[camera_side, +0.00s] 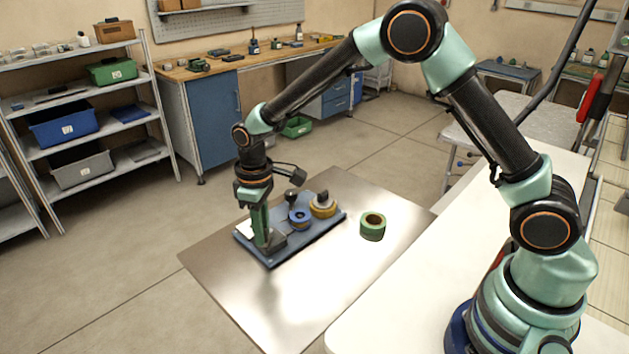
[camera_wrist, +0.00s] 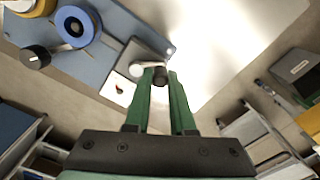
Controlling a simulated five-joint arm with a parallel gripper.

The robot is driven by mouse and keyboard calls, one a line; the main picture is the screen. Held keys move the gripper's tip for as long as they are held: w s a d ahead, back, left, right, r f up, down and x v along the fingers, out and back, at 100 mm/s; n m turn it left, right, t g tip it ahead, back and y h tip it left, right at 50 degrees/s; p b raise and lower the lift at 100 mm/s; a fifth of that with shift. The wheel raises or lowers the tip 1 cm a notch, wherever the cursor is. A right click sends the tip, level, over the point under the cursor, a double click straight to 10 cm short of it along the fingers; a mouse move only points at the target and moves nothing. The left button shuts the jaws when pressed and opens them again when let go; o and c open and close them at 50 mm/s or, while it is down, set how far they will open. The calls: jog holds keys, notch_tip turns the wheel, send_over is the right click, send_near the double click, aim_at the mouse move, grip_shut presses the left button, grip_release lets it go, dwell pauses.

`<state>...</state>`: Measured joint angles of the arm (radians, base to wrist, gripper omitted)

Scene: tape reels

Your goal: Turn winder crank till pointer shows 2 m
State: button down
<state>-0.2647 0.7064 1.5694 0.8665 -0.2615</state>
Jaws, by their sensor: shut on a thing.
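The winder is a blue board (camera_side: 318,233) on the metal table; the board also shows in the wrist view (camera_wrist: 112,20). It carries a blue reel (camera_wrist: 76,27), a yellow reel (camera_side: 323,207) and a black knob (camera_wrist: 36,57). My gripper (camera_wrist: 161,75) points down at the board's near-left end, its green fingers shut on the black crank handle (camera_wrist: 160,78). A grey crank part (camera_wrist: 137,68) lies beside the fingers. A white dial (camera_wrist: 112,93) with a small red pointer (camera_wrist: 119,89) is partly hidden by the crank and fingers; its reading is too small to tell.
A green tape roll (camera_side: 373,227) stands alone on the metal table (camera_side: 300,305), right of the winder. The table's front area is bare. A white bench (camera_side: 400,310) borders it on the right. Shelves (camera_side: 85,130) and a workbench stand well behind.

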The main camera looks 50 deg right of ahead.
jog(key=shift+w+a+r, duration=0.1)
jog(key=shift+w+a, duration=0.05)
jog(key=shift+w, duration=0.6)
jog(key=shift+w, duration=0.3)
jog(key=c, duration=0.9)
grip_release()
jog(key=shift+o, duration=0.5)
jog(key=shift+s, duration=0.1)
jog(key=shift+a, duration=0.1)
notch_tip(320, 180, up, 7)
